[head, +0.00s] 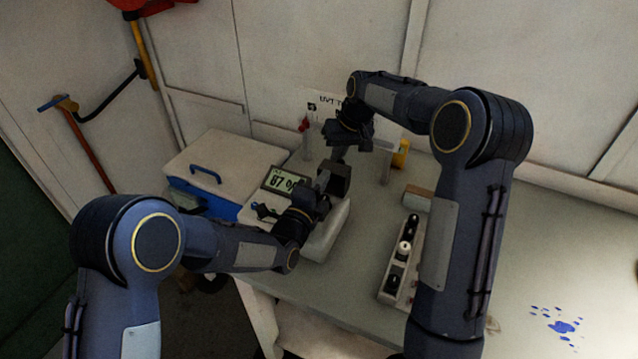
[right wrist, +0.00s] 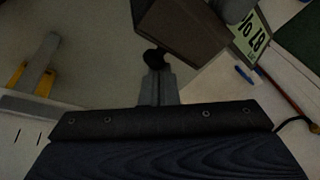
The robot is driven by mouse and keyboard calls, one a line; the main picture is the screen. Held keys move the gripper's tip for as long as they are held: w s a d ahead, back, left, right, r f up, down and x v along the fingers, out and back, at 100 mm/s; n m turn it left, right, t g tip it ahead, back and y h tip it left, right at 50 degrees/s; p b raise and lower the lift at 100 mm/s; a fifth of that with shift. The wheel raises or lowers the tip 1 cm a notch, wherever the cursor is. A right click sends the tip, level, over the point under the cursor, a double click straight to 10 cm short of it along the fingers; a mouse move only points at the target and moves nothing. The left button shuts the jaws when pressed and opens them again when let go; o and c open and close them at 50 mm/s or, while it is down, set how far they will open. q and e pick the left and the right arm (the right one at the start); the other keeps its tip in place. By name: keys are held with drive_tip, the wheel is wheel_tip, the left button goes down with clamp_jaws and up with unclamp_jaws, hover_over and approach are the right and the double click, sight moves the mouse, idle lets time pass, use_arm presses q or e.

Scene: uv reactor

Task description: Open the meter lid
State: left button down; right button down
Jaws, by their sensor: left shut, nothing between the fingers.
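The meter (head: 325,240) is a pale box on the bench with a tilted display (head: 285,180) reading about 87 %. The display also shows at the upper right of the right wrist view (right wrist: 254,38). My left gripper (head: 325,180) is shut and empty over the meter, right of the display. My right gripper (head: 340,152) points down just above this spot. In the right wrist view its fingers (right wrist: 158,88) are close together, with a black round knob (right wrist: 154,58) at their tips beside a dark block (right wrist: 180,28). Whether they grip the knob is unclear. The arms hide much of the meter's top.
A blue and white cooler box (head: 225,165) stands left of the meter. A tray with black and white knobs (head: 402,260) lies to the right. A yellow item (head: 401,153) stands at the back. Blue spots (head: 560,325) mark the open bench at right.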

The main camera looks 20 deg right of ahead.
use_arm(q)
drive_tip(key=shift+w+r, duration=0.15)
drive_tip(key=shift+w, duration=0.15)
use_arm(e)
drive_tip(key=c, duration=2.1)
unclamp_jaws()
drive_tip(key=shift+s+d+f+g, duration=0.2)
drive_tip(key=shift+s+d+g, duration=0.15)
drive_tip(key=shift+s, duration=0.3)
drive_tip(key=shift+c, duration=0.2)
use_arm(q)
drive_tip(key=shift+s+d, duration=0.2)
drive_tip(key=shift+d, duration=0.2)
use_arm(e)
drive_tip(key=o, duration=0.5)
drive_tip(key=shift+s+d, duration=0.2)
drive_tip(key=shift+d, duration=0.15)
use_arm(q)
drive_tip(key=shift+s+d, duration=0.1)
use_arm(e)
drive_tip(key=o, duration=0.3)
drive_tip(key=shift+a, duration=0.1)
use_arm(q)
drive_tip(key=shift+s+r, duration=0.1)
use_arm(e)
drive_tip(key=shift+a, duration=0.1)
